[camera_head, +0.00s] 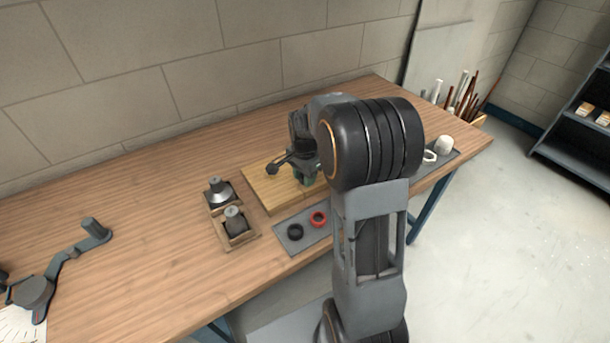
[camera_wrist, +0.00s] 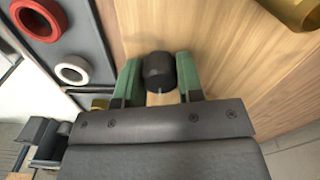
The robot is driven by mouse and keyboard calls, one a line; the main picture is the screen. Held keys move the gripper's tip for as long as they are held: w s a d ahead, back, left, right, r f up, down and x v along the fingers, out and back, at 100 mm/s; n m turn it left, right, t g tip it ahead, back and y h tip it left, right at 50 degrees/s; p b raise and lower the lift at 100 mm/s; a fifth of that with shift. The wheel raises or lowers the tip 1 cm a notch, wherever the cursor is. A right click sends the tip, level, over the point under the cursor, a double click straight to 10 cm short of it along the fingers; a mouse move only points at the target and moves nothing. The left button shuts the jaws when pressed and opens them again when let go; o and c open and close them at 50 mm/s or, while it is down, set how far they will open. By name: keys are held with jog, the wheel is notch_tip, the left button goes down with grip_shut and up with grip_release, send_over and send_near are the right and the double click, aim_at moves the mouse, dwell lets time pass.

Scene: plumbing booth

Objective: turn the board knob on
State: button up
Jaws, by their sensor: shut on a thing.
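The board (camera_head: 262,189) is a light wooden plate on the workbench, and its pale wood also fills much of the wrist view (camera_wrist: 222,72). The knob (camera_wrist: 158,70) is black and round-topped, with a small white mark on the side toward me. My gripper (camera_wrist: 157,80) has green fingers, one on each side of the knob, and is shut on it. In the head view my gripper (camera_head: 304,179) is low over the board, and my arm hides the knob and the board's right part.
A wooden holder (camera_head: 250,242) with metal fittings stands left of the board. A grey mat (camera_head: 284,246) in front carries a black ring (camera_head: 295,231) and a red ring (camera_head: 318,218). A brass part (camera_wrist: 295,12) shows at the wrist view's upper right.

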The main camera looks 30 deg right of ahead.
dwell(0.4)
jog(key=o, duration=0.9)
notch_tip(320, 180, up, 14)
jog(key=shift+f+p, duration=0.1)
jog(key=shift+p, duration=0.25)
jog(key=s+a+n+t, duration=0.1)
jog(key=s+a+n, duration=0.2)
jog(key=s+n, duration=0.1)
jog(key=s+a+f+n+t+p, duration=0.1)
jog(key=s+a+n, duration=0.2)
jog(key=s+n, duration=0.2)
jog(key=s+a+f+n+t, duration=0.1)
jog(key=s+a+n, duration=0.2)
jog(key=s+n, duration=0.2)
jog(key=shift+s+a+f+t+p, duration=0.15)
jog(key=shift+s+p, duration=0.05)
jog(key=shift+s, duration=0.35)
jog(key=shift+s+a+f+t+p, duration=0.1)
jog(key=shift+s+t+p, duration=0.1)
jog(key=shift+s, duration=0.35)
